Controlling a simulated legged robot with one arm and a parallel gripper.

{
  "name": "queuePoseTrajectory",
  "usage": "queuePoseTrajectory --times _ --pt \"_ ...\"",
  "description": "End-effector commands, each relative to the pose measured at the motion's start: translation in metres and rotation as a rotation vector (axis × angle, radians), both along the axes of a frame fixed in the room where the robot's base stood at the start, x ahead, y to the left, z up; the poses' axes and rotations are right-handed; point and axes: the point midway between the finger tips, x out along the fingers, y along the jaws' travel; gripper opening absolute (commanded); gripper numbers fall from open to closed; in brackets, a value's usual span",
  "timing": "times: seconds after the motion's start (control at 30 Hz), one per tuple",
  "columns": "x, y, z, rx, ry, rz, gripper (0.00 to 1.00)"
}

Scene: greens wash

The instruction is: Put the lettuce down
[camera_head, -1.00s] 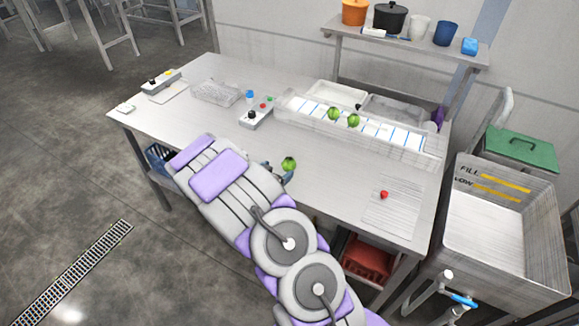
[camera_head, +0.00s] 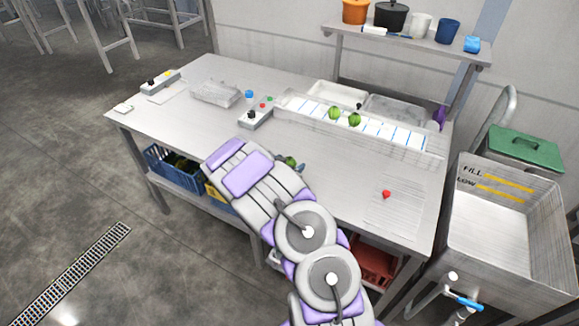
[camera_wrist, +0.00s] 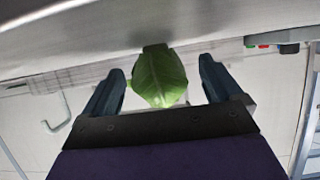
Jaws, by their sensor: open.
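A green lettuce (camera_wrist: 160,78) sits between the two dark fingers of my gripper (camera_wrist: 162,70) in the wrist view. The fingers are open, with a gap on each side of it. The lettuce also shows in the head view (camera_head: 291,161), at the front middle of the metal table (camera_head: 190,125), partly hidden by my arm. Whether it rests on the table top is hard to tell. Two more green heads (camera_head: 334,113) (camera_head: 355,119) sit in the long white tray with blue lines (camera_head: 400,148) at the back.
A control box with buttons (camera_head: 257,113) and a clear tray (camera_head: 216,93) stand left of the long tray. A small red thing (camera_head: 386,194) lies at the right. A deep sink (camera_head: 505,225) stands beyond the right edge. The table's left part is mostly clear.

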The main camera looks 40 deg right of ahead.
Motion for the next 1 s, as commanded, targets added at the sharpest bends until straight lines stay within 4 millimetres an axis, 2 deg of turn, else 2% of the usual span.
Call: queuePoseTrajectory --times 0.37,1.0 --pt "0.0026 -0.007 -0.0022 -0.001 0.0 0.0 0.93" --pt "0.0029 -0.0068 -0.002 -0.001 -0.001 0.001 0.31"
